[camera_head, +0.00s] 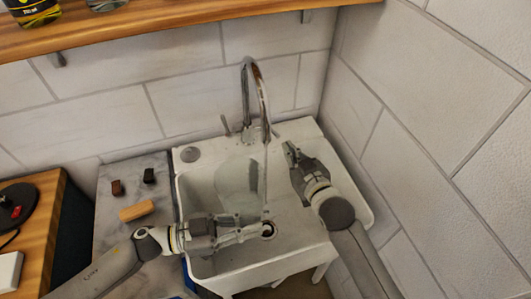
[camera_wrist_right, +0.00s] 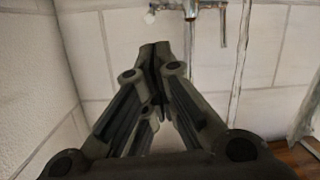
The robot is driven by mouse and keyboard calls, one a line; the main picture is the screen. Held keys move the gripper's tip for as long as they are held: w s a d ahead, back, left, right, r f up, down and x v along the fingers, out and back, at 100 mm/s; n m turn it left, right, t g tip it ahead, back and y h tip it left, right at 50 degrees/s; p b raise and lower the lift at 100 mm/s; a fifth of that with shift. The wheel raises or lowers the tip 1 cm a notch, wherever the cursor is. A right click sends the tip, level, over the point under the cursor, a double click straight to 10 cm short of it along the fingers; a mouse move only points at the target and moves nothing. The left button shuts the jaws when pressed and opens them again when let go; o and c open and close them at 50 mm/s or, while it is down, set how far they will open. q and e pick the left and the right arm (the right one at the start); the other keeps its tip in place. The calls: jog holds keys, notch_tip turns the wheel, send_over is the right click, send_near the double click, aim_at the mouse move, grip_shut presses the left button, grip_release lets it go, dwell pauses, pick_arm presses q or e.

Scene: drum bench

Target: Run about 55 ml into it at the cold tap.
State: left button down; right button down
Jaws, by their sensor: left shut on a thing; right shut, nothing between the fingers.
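The chrome tap (camera_head: 262,95) arches over the white sink (camera_head: 207,268). A thin pale line, looking like running water, drops from its spout. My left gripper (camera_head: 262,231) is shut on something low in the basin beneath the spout. The held thing is hard to make out; a small round dark opening shows at the fingertips, and I cannot tell whether it is a vessel's mouth or the drain. A clear greyish patch behind the gripper is also unclear. My right gripper (camera_head: 289,149) is shut and empty, right of the spout; its closed fingers (camera_wrist_right: 155,50) show in the right wrist view.
A grey counter (camera_head: 112,212) left of the sink holds two small dark blocks (camera_head: 149,175) and a tan block (camera_head: 137,210). A wooden shelf (camera_head: 160,37) with bottles (camera_head: 32,12) runs above. The tiled right wall (camera_head: 430,140) stands close to my right arm.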

dwell(0.3)
jog(key=shift+f, duration=0.1)
notch_tip(320, 180, down, 8)
jog(key=n+t+h, duration=0.1)
jog(key=n+t, duration=0.1)
jog(key=n, duration=2.9)
jog(key=x, duration=0.9)
jog(key=shift+w+a, duration=0.2)
jog(key=shift+a, duration=0.15)
